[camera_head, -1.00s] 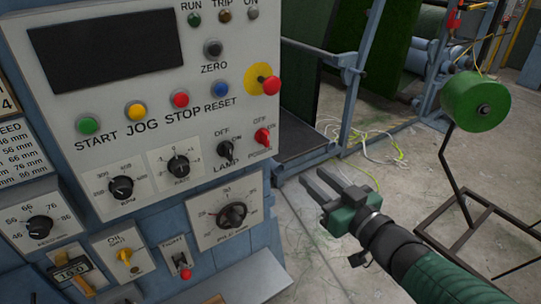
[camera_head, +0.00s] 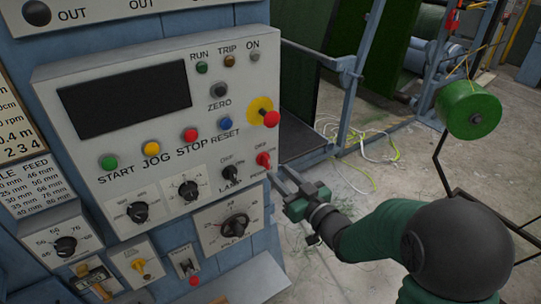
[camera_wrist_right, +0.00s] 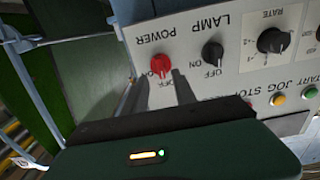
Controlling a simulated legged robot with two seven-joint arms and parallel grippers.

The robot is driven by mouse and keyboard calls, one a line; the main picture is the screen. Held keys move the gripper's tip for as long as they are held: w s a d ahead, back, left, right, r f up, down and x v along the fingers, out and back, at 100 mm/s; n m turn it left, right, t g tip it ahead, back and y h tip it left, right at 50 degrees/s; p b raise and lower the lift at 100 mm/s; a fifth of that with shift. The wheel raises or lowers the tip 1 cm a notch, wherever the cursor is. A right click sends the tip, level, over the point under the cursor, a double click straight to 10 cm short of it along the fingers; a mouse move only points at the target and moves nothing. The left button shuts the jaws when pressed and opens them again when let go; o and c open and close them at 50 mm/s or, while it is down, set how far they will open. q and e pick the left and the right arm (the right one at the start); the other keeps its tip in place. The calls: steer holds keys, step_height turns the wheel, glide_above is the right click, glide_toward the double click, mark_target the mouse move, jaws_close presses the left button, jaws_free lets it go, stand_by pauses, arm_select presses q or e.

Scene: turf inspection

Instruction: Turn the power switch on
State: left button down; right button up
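The power switch (camera_head: 263,160) is a red rotary knob at the right edge of the pale control panel (camera_head: 150,75), beside the black lamp knob (camera_head: 229,173). My right gripper (camera_head: 279,175) is open and empty, close to the panel just below and right of the knob. In the wrist view its two fingers (camera_wrist_right: 158,80) point at the panel, one on each side of the knob's line; contact cannot be told. My left gripper is not in view.
A red emergency button on a yellow disc (camera_head: 271,118) sticks out above the power knob. The rate dial (camera_head: 188,190) and a larger dial (camera_head: 236,226) are nearby. A green spool (camera_head: 472,108) stands at the right. Loose cables (camera_head: 372,150) lie on the open floor.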

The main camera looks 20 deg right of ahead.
mark_target(269, 164)
steer(key=p+x, duration=0.1)
steer(key=x, duration=0.4)
steer(key=shift+w+a, duration=0.2)
steer(key=shift+w, duration=0.15)
steer(key=shift+s, duration=0.1)
jaws_close()
